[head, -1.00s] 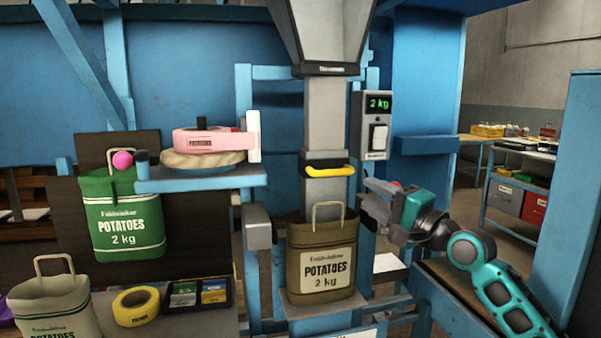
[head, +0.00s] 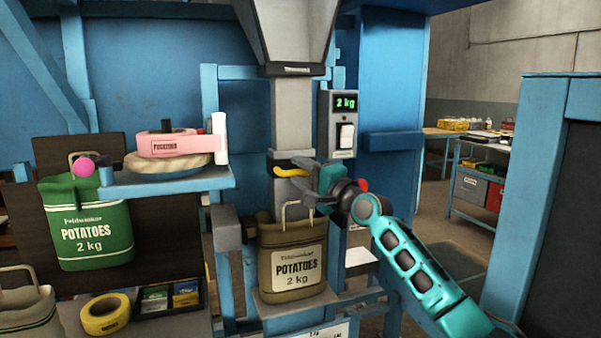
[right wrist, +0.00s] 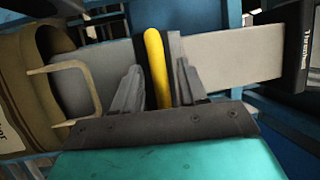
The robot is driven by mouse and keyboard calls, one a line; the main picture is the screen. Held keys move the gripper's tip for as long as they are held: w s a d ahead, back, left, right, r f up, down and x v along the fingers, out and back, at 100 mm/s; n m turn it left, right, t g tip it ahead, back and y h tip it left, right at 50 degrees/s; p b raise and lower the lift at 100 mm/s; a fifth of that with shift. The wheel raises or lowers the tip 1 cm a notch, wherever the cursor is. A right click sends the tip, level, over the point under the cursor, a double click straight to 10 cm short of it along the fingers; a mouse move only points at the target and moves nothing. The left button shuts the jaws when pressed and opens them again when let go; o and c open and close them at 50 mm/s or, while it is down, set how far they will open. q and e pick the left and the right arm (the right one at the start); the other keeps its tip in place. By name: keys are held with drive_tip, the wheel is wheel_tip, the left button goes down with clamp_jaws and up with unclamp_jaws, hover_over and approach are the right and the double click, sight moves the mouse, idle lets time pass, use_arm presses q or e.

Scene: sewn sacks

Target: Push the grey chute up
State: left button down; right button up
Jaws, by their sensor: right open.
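The grey chute (head: 285,120) hangs upright below the hopper, and its lower end goes down into the mouth of the brown potato sack (head: 293,262). A yellow handle (head: 292,168) crosses the front of the chute. My right gripper (head: 308,170) is at the right part of this handle. In the right wrist view the yellow handle (right wrist: 156,68) lies between the two open fingers of my right gripper (right wrist: 158,88), with gaps beside it. The chute (right wrist: 235,58) runs behind the fingers there. My left gripper is not in view.
A scale display (head: 345,103) reading 2 kg is right of the chute. A blue shelf (head: 170,183) with pink tape (head: 165,145) is to the left. A green sack (head: 88,225) hangs further left. A yellow tape roll (head: 106,313) lies below.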

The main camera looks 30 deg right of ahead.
drive_tip(key=shift+w, duration=0.25)
drive_tip(key=shift+c, duration=0.3)
clamp_jaws()
